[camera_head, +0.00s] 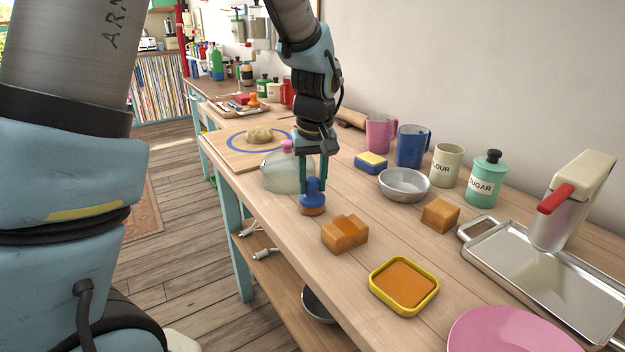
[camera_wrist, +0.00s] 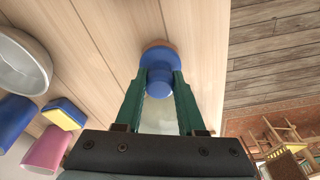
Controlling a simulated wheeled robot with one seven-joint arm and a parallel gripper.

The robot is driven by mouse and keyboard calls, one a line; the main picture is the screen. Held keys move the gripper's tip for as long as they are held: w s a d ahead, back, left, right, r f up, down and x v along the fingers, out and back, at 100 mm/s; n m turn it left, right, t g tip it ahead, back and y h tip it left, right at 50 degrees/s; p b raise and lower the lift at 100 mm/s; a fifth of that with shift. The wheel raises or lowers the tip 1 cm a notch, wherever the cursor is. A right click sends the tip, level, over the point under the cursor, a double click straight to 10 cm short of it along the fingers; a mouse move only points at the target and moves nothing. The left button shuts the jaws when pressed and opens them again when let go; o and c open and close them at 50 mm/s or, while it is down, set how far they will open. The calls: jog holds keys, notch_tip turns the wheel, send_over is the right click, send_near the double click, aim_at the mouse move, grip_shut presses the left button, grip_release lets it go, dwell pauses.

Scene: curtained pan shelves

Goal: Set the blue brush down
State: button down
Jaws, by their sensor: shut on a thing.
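My gripper (camera_head: 313,180) has its green fingers shut on the blue brush (camera_head: 312,199), a round blue body and knob with a brown-orange base. The brush is upright at the wooden table (camera_head: 380,225), near its front edge; I cannot tell whether its base touches the top. In the wrist view the blue brush (camera_wrist: 158,68) sits between the fingertips (camera_wrist: 160,88), with pale wood around it.
A clear rounded jar (camera_head: 283,173) stands just behind the gripper. A brown block (camera_head: 345,235), a yellow-rimmed dish (camera_head: 404,284) and a metal bowl (camera_head: 404,184) are nearby. A yellow-blue sponge (camera_head: 371,162) and mugs stand farther back. Bare wood lies right of the brush.

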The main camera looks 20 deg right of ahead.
jog(key=shift+f, duration=0.25)
dwell(0.4)
jog(key=shift+c, duration=2.2)
grip_release()
jog(key=shift+r, duration=0.1)
notch_tip(320, 180, up, 10)
jog(key=s+b, duration=0.1)
jog(key=b, duration=0.1)
jog(key=shift+s+a+r, duration=0.15)
jog(key=shift+s+r, duration=0.1)
jog(key=shift+s, duration=0.05)
grip_shut()
